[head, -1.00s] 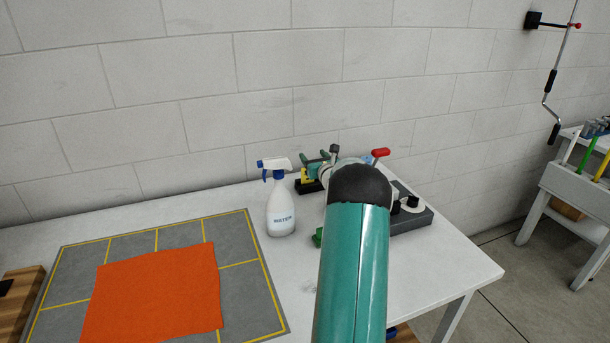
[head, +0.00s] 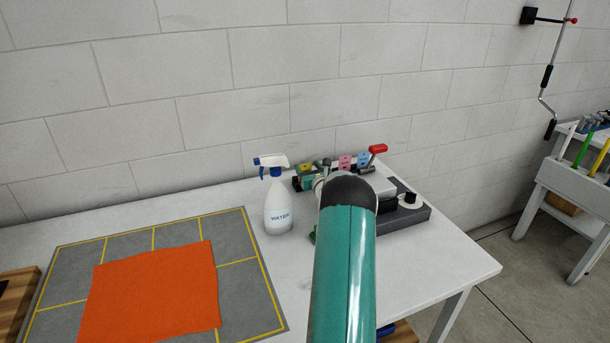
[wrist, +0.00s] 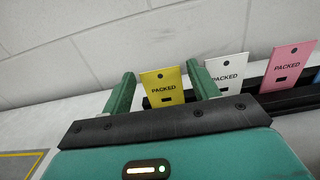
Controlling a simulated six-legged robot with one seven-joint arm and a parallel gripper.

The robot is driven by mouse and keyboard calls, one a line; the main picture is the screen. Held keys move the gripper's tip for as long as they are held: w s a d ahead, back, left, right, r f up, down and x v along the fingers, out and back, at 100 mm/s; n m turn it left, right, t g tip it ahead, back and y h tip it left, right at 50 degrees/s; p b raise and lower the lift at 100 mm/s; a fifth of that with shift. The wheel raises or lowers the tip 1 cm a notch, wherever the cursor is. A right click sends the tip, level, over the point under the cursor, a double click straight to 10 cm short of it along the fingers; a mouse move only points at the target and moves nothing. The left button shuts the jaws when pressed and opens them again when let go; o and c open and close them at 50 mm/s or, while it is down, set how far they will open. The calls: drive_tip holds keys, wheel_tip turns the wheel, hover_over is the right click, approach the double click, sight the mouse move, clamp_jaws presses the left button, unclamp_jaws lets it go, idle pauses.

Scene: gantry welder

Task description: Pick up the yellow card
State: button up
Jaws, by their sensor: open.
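The yellow card (wrist: 162,86), marked PACKED, stands tilted in a black holder (wrist: 262,84) in the wrist view. It also shows small at the back of the table in the head view (head: 306,167). My gripper (wrist: 160,70) is open, with one finger on each side of the yellow card in the picture. Gaps show between the card and both fingers, and I cannot tell how far the fingers reach around it. In the head view my arm hides most of the gripper.
A white card (wrist: 226,76) stands close right of the right finger, then a pink card (wrist: 290,64). A blue card (head: 363,160) is farther right. A water spray bottle (head: 278,205) stands left of my arm. An orange cloth (head: 152,295) lies on a grey mat (head: 238,246).

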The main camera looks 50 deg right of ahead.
sight(305, 165)
drive_tip(key=x, duration=0.5)
drive_tip(key=shift+a+f, duration=0.1)
drive_tip(key=shift+a, duration=0.05)
drive_tip(key=shift+c, duration=0.2)
drive_tip(key=c, duration=0.7)
